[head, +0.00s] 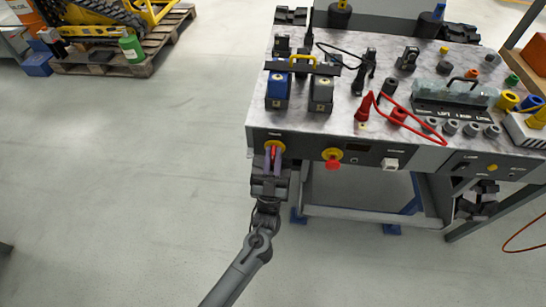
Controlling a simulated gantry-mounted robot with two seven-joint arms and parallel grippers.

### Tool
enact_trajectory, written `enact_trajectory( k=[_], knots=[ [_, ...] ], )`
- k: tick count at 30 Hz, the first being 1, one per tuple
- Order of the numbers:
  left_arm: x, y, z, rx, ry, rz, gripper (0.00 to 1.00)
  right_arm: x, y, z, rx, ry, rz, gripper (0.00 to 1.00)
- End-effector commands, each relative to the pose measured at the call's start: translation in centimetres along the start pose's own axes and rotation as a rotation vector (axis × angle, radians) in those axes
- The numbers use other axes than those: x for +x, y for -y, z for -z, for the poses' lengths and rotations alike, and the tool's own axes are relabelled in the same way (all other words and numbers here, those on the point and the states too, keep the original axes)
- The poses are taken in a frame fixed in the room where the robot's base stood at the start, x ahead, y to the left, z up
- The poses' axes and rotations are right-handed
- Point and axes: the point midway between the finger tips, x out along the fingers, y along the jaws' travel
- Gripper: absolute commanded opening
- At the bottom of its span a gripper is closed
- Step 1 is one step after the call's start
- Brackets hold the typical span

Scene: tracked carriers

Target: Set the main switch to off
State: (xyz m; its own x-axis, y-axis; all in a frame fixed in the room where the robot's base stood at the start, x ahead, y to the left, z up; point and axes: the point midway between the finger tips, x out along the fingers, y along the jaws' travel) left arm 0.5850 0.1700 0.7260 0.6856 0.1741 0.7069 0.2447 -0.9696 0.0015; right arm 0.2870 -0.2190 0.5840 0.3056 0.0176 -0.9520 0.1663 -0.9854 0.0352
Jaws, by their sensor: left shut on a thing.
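The main switch (275,145) is a rotary knob with a yellow surround and a red handle, on the left end of the grey front panel (300,147). My left gripper (272,158) reaches up to it from below and is shut on its red handle. The fingers hide part of the knob, and the handle's exact angle is hard to tell. I do not make out my right gripper.
A red button on yellow (332,158) sits right of the switch on the panel. Above it, the speckled worktop (335,120) carries a blue block (278,89), a grey block (321,92) and a red cable (411,119).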

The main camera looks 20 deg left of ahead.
Motion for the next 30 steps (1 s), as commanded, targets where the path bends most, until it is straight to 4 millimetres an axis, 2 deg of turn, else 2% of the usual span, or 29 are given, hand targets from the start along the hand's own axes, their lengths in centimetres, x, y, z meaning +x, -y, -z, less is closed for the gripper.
enact_trajectory(
  k=[6, 7, 10, 11, 22, 26, 30],
  knots=[
    [0.0, 0.0, 0.0, 0.001, 0.001, -0.001, 0.00, 0.0, 0.0, 0.0, 0.001, 0.000, 0.001, 0.43],
    [0.0, 0.0, 0.0, 0.001, 0.001, -0.001, 0.21, 0.0, 0.0, 0.0, 0.001, 0.000, 0.001, 0.43],
    [0.0, 0.0, 0.0, 0.001, 0.001, -0.001, 0.36, 0.0, 0.1, 0.0, 0.002, -0.001, 0.002, 0.43],
    [0.0, 0.0, 0.0, 0.001, 0.001, -0.001, 0.38, 0.0, 0.1, 0.0, 0.002, -0.001, 0.002, 0.43],
    [-0.4, 0.0, 0.0, 0.002, 0.002, -0.001, 0.38, -0.2, 0.1, 0.1, 0.003, -0.001, 0.002, 0.43],
    [-1.7, 0.0, 0.0, 0.002, 0.004, -0.002, 0.38, -0.5, 0.1, 0.2, 0.003, -0.001, 0.002, 0.43],
    [-3.9, 0.0, 0.0, 0.002, 0.005, -0.002, 0.38, -1.0, 0.0, 0.3, 0.003, -0.001, 0.002, 0.43]
  ],
)
